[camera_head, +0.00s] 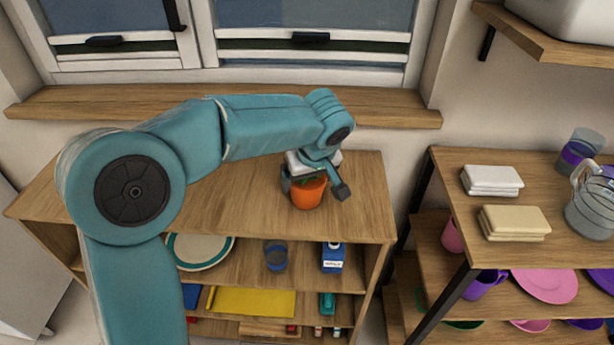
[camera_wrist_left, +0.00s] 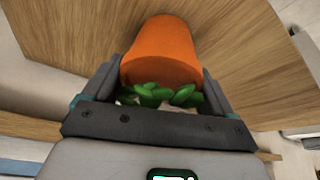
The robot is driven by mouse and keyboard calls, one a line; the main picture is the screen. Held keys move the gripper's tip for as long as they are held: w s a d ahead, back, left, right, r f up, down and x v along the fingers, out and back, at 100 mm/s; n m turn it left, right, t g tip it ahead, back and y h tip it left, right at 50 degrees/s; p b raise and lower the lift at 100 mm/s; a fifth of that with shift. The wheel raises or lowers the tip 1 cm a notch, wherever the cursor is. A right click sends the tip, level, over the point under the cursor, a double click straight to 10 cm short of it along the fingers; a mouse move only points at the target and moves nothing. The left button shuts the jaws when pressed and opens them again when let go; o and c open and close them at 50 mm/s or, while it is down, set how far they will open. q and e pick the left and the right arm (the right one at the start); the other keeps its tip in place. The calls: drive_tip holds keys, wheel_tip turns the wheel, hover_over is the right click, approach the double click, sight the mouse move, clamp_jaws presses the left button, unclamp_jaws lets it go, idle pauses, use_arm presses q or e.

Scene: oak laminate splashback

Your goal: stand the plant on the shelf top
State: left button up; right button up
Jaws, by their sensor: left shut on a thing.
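The plant (camera_head: 308,192) is an orange pot with green leaves. It is at the wooden shelf top (camera_head: 250,215), near its right side, and looks upright; I cannot tell whether its base touches the wood. My left gripper (camera_head: 316,187) is shut on the pot, with a finger on each side. In the left wrist view the orange pot (camera_wrist_left: 160,52) sits between the two fingers (camera_wrist_left: 162,88), with its green leaves (camera_wrist_left: 160,95) close to the palm. My gripper hides part of the plant in the head view. My right gripper is not in view.
Below the top, the shelf holds a plate (camera_head: 200,250), a glass (camera_head: 275,256) and a blue carton (camera_head: 332,257). A window sill (camera_head: 390,117) runs behind. A second shelf unit at right carries folded cloths (camera_head: 492,180) and a glass jug (camera_head: 590,205). The top's left part looks clear.

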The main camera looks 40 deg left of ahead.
use_arm(q)
drive_tip(key=o, duration=1.2)
drive_tip(key=shift+f, duration=0.1)
drive_tip(key=p+v, duration=0.2)
drive_tip(key=v, duration=1)
drive_tip(key=shift+r, duration=0.2)
drive_tip(key=shift+a+f, duration=0.1)
